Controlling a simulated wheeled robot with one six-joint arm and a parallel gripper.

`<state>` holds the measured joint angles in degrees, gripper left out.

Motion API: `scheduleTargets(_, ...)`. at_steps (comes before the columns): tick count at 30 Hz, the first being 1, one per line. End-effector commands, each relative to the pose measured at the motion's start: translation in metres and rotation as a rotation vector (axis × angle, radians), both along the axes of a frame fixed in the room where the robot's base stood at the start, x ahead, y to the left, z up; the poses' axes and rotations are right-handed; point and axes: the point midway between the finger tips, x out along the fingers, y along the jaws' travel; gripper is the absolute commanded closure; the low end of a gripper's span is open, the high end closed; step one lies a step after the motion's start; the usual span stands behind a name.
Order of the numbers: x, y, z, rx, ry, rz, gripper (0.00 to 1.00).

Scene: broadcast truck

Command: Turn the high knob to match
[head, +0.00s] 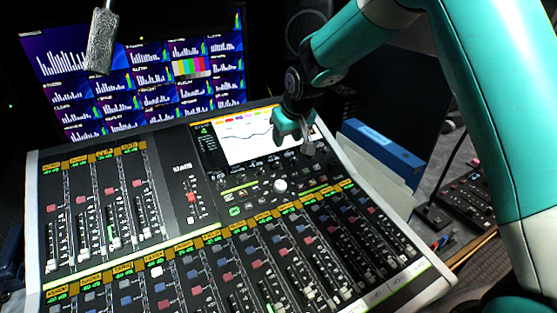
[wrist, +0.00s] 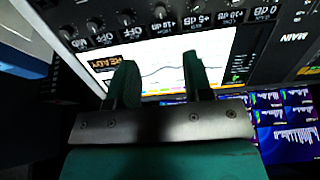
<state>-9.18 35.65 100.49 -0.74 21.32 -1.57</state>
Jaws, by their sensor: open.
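The mixing console (head: 170,215) has a touchscreen (head: 250,140) showing a dark curve on white. A row of small knobs runs along the screen's lower edge. In the wrist view the picture is upside down, and several dark knobs (wrist: 127,17) show beyond the screen (wrist: 160,60), with value labels beside them. I cannot read which knob is the high one. My gripper (head: 298,135) is over the screen's right part. In the wrist view its two green fingers (wrist: 156,72) are apart with nothing between them, short of the knob row.
Faders and buttons fill the console's front and left. A larger pale knob (head: 281,186) stands below the row. A blue binder (head: 382,150) lies right of the console. A microphone (head: 101,40) hangs at upper left before the wall monitors (head: 150,75).

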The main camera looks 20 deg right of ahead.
Motion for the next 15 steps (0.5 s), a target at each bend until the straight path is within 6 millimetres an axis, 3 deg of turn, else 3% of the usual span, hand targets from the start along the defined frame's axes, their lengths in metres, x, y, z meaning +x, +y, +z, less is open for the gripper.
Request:
scheduleTargets(9, 0.026, 0.006, -0.068, 0.000, 0.005, 0.001, 0.54)
scheduleTargets(15, 0.040, 0.009, -0.100, 0.001, 0.003, 0.002, 0.54)
